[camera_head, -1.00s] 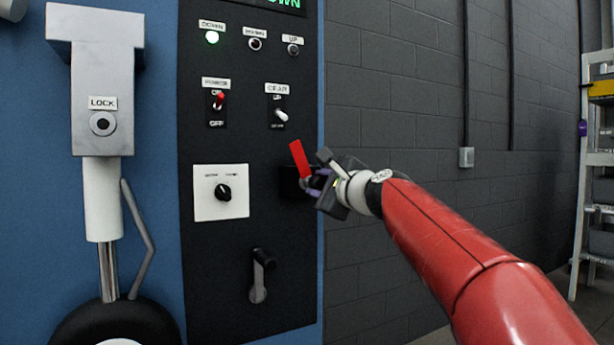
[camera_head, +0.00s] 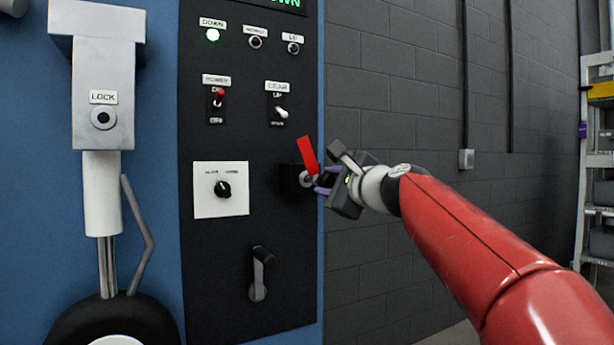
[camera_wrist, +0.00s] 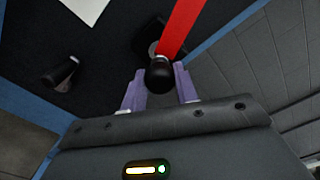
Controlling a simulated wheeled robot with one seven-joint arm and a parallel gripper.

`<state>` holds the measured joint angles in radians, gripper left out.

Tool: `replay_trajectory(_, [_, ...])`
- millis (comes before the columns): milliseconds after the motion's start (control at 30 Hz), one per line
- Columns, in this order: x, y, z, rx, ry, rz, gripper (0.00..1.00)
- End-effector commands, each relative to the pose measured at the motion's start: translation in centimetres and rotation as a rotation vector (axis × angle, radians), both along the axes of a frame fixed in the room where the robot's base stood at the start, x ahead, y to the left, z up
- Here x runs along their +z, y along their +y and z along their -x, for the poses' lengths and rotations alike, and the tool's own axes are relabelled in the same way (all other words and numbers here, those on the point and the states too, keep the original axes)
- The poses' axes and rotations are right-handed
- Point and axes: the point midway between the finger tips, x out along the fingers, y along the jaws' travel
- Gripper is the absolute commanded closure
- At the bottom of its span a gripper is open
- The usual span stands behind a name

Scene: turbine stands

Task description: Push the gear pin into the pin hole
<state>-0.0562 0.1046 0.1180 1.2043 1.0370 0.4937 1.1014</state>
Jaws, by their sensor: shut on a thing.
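The gear pin (camera_wrist: 158,76) has a black rounded knob and a red ribbon (camera_head: 308,156). Its knob sits between the two purple fingers of my gripper (camera_head: 325,184), which are shut on it. In the wrist view, my gripper (camera_wrist: 160,88) has one finger on each side of the knob. The pin is at a black block (camera_head: 292,180) on the panel's right edge; I cannot tell how far its shaft is inside. The pin hole (camera_head: 103,117) is a dark round opening in a ring under the LOCK label on the grey gear leg, far left of my gripper.
A wheel (camera_head: 115,318) stands below the leg. A grey block wall and a shelf (camera_head: 600,150) are on the right.

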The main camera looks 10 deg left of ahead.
Motion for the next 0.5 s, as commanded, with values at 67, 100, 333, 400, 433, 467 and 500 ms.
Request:
replay_trajectory(67, [-0.1,-0.3,0.4,-0.001,0.000,0.000,1.00])
replay_trajectory(100, [-0.1,-0.4,0.6,0.000,-0.001,0.000,1.00])
replay_trajectory(333, [-0.1,-1.2,1.8,0.000,-0.001,0.000,1.00])
replay_trajectory(400, [-0.1,-1.5,2.1,-0.001,-0.001,-0.001,1.00])
replay_trajectory(433, [-0.1,-1.6,2.3,-0.001,-0.001,-0.001,1.00])
replay_trajectory(467, [-0.1,-1.7,2.4,-0.001,-0.001,0.000,1.00])
replay_trajectory(500, [-0.1,-1.8,2.6,0.000,-0.001,0.000,1.00])
